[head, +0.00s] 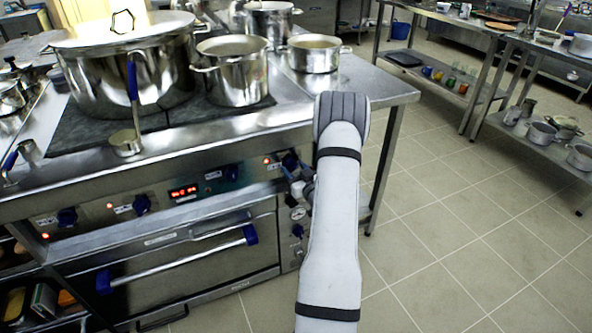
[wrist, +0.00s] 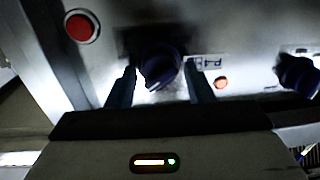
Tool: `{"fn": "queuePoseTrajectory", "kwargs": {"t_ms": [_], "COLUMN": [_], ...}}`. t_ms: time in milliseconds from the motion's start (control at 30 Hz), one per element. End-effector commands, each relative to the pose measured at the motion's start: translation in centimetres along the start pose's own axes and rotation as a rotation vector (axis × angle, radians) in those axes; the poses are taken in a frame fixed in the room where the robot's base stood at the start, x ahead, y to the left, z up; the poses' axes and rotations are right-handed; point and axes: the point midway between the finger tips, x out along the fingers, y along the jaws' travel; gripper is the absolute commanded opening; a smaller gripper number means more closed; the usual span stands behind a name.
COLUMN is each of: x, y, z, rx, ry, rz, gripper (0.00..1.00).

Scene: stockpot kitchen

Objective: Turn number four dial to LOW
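The dark blue number four dial (wrist: 160,66) is in the middle of the wrist view, beside a small label that seems to read P4 upside down. My gripper (wrist: 161,92) is open, with one finger on each side of the dial and a narrow gap at each side. Whether the fingertips reach past the knob's face is hard to tell. In the head view the dial (head: 289,160) shows at the right end of the stove front, with my gripper (head: 301,184) close to it and partly hidden by my arm. The dial's setting marks are not readable.
A lit red indicator (wrist: 221,83) is right of the dial, and another dial (wrist: 298,75) lies farther right. A round red button (wrist: 82,26) is upper left. The oven handle (head: 180,258) runs below the panel. A large stockpot (head: 125,75) and a ladle (head: 127,143) are above.

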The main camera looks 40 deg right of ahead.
Motion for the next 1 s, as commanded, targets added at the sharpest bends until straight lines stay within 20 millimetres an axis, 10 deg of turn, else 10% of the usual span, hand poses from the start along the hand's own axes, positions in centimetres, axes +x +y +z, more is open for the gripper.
{"fn": "queuePoseTrajectory", "kwargs": {"t_ms": [400,1000], "x": [-0.05,-0.07], "y": [0.06,0.17], "z": [0.0,0.28], "rx": [0.0,0.233], "ry": [0.0,0.017], "rz": [0.001,0.002], "gripper": [0.14,0.14]}}
